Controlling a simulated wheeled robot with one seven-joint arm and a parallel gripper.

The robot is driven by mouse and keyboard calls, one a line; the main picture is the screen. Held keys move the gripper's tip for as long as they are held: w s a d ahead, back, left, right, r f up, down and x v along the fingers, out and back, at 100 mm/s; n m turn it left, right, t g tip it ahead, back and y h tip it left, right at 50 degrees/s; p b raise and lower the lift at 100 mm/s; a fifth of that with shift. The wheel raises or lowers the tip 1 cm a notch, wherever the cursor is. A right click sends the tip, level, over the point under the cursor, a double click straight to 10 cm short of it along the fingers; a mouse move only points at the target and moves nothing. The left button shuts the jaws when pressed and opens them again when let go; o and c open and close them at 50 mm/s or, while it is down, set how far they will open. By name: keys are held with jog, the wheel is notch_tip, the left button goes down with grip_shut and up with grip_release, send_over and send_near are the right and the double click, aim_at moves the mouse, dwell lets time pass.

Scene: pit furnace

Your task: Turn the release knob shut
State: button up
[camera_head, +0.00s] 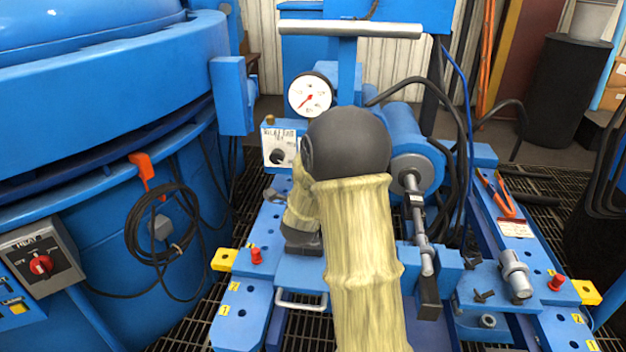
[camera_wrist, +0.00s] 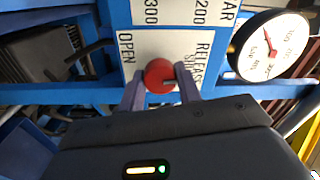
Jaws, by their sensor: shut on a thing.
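The release knob (camera_wrist: 158,78) is a round red knob in the wrist view, on a white plate (camera_wrist: 127,48) marked OPEN, RELEASE and SHUT. My gripper (camera_wrist: 161,84) has one finger on each side of the knob and is shut on it. The near side of the knob lies close to the gripper's dark body. No pointer on the knob is clear, so its setting cannot be told.
A crossbar handle (camera_head: 350,29) rises behind. A large blue furnace (camera_head: 110,110) fills the left. A blue cylinder with a rod (camera_head: 415,160) stands close to the right of my arm.

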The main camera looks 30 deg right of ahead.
jog(key=shift+r+m+b, duration=0.15)
jog(key=shift+m+b, duration=0.2)
jog(key=shift+m, duration=0.25)
jog(key=o, duration=1)
jog(key=b+v, duration=0.8)
jog(key=v, duration=0.9)
jog(key=shift+a+f, duration=0.15)
jog(key=shift+f, duration=0.05)
jog(key=shift+s, duration=0.1)
